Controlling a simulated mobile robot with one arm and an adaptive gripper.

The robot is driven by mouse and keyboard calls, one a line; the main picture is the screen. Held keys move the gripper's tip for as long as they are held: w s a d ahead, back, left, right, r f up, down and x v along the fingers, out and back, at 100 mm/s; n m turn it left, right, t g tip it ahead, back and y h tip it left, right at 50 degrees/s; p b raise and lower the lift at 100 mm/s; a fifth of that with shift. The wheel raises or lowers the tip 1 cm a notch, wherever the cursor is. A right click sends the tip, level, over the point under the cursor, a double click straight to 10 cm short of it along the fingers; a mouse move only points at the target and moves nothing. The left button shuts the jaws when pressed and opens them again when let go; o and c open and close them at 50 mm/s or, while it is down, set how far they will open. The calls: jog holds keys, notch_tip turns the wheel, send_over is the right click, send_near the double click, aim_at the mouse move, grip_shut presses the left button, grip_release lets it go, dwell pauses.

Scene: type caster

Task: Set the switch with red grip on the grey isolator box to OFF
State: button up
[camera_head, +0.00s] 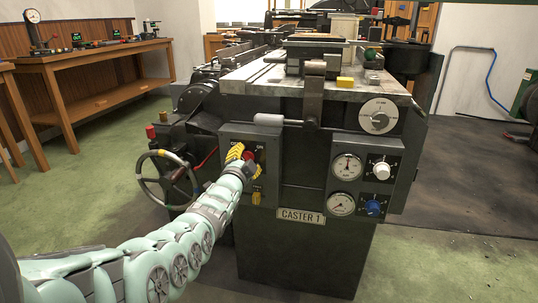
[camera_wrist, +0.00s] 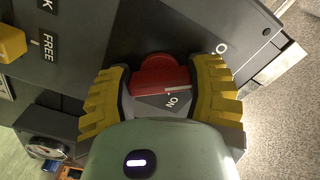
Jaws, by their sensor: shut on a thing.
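The grey isolator box (camera_head: 272,143) is mounted on the left of the caster's front. Its red grip (camera_wrist: 160,72) lies between the yellow finger pads of my gripper (camera_wrist: 163,76), which are shut on it. In the head view my gripper (camera_head: 243,158) reaches the box from the lower left and partly covers the red grip (camera_head: 249,156). A pale mark on the red grip lies beside the ON label (camera_wrist: 172,101) in the wrist view. A letter O (camera_wrist: 222,48) shows beyond the right finger; the rest of that label is hidden.
A yellow handle (camera_head: 257,194) sits just below my gripper; it also shows beside the FREE label in the wrist view (camera_wrist: 11,40). A handwheel (camera_head: 166,180) stands to the left. Gauges (camera_head: 347,167) and knobs are at the right. A grey-tipped lever (camera_head: 270,120) juts out above the box.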

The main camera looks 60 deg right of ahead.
aim_at(247, 147)
jog(key=shift+r+n, duration=0.1)
jog(key=shift+n, duration=0.6)
jog(key=o, duration=1.2)
jog(key=shift+w+r+n, duration=0.1)
jog(key=shift+r+n, duration=0.2)
jog(key=shift+r, duration=4.6)
